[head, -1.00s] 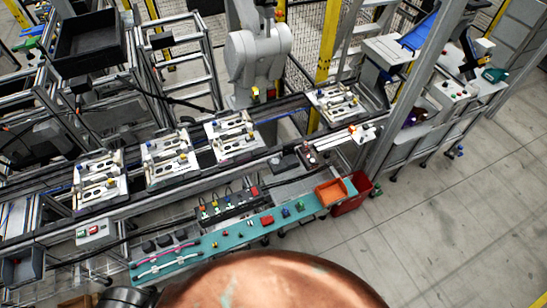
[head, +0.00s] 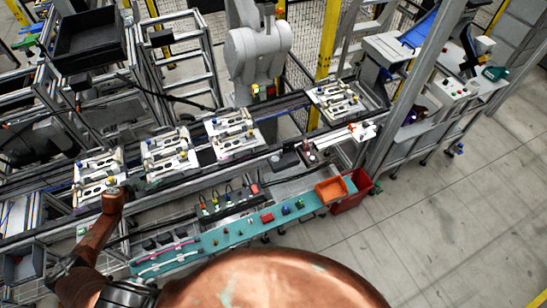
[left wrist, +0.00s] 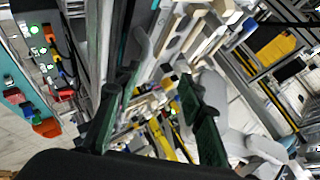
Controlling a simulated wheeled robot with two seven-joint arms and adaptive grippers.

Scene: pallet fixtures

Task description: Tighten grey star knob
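My left gripper (head: 113,191) is over the front edge of the leftmost pallet fixture (head: 94,168) in the head view. In the left wrist view the two dark green fingers of that gripper (left wrist: 160,78) stand apart, with no object clearly held between them. Pale fixture parts (left wrist: 181,35) show beyond and between the fingers. I cannot make out the grey star knob; it is too small or hidden in both views. My right gripper is not in view.
More pallet fixtures (head: 170,163) (head: 236,147) (head: 338,104) stand along the conveyor. In front is a teal shelf (head: 235,236) with small coloured parts, an orange bin (head: 331,191) and a red bin (head: 352,199). A black tray (head: 90,40) is at the back left.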

